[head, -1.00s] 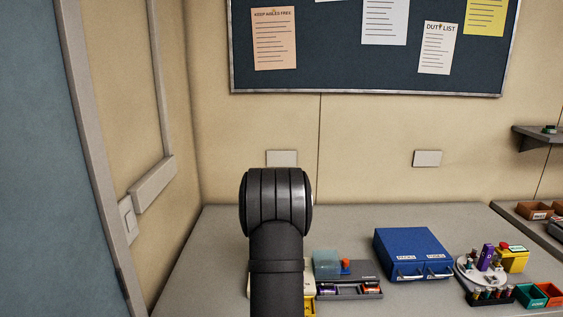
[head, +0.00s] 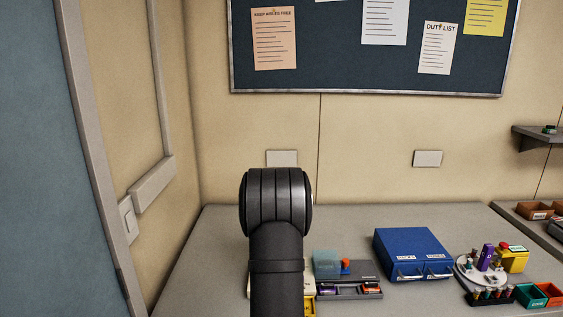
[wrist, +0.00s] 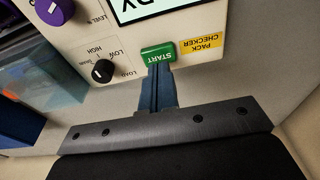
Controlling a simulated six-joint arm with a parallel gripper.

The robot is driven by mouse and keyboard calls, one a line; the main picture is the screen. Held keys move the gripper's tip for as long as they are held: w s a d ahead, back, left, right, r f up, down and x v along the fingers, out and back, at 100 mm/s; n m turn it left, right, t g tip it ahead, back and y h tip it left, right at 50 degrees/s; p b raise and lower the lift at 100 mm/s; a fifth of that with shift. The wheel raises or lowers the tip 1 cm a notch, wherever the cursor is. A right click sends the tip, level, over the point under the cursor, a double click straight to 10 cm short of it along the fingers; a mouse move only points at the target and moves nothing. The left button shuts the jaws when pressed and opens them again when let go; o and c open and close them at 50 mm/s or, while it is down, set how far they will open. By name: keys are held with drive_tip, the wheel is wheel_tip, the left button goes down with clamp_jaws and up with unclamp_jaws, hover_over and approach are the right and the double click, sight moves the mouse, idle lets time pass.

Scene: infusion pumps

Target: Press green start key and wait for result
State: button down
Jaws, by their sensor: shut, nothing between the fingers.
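The green START key (wrist: 158,54) is at the lower edge of the cream pack checker panel (wrist: 200,64) in the wrist view. My gripper (wrist: 157,68) is shut and empty, with its blue-grey fingertips right at the key and overlapping its edge. I cannot tell whether the key is pressed down. Part of a light display (wrist: 150,8) shows at the top, its dark letters cut off by the frame. In the head view my arm hides most of the pack checker (head: 309,280) and the gripper.
A black knob (wrist: 103,71) and a purple knob (wrist: 54,11) sit left of the key. In the head view, a grey tray unit with batteries (head: 350,291), a blue drawer box (head: 410,248) and a round white stand (head: 470,276) are to the right. The bench left of my arm is clear.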

drive_tip(key=shift+f, duration=0.85)
drive_tip(key=shift+r, duration=0.1)
idle(0.3)
wheel_tip(320, 180, up, 8)
idle(0.8)
idle(0.9)
